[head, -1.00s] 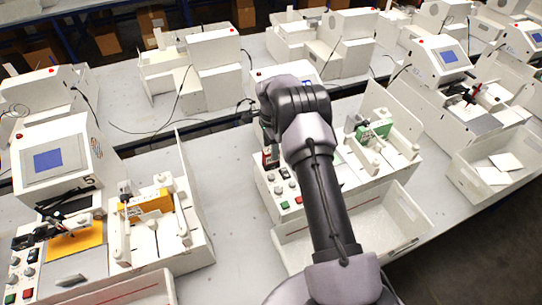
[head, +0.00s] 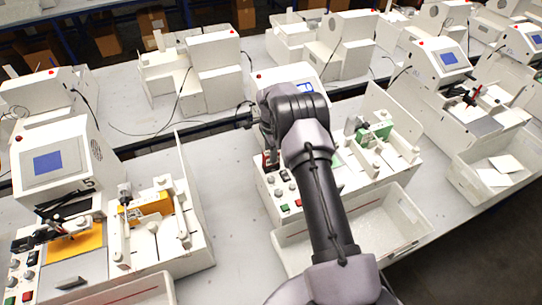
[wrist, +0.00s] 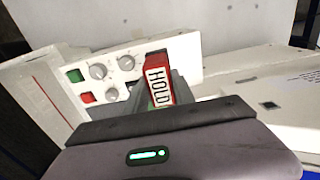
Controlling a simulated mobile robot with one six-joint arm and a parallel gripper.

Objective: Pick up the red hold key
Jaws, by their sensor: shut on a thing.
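The red hold key (wrist: 158,82) is a red block with a white label reading "HOLD", seen in the wrist view. My gripper (wrist: 153,94) is shut on it, with grey fingers at its sides. The key's label faces the wrist camera and its lower end is hidden by the fingers and gripper body. It overlaps the control panel (wrist: 118,74) in the picture; I cannot tell whether it touches the panel. In the head view my arm hides the gripper and most of the key's surroundings.
The panel bears grey knobs, a green button (wrist: 75,76) and a red button (wrist: 87,97). In the head view a white open bin (head: 375,222) stands in front of this station. Another plotter station (head: 60,160) stands to the left, with bare table between them.

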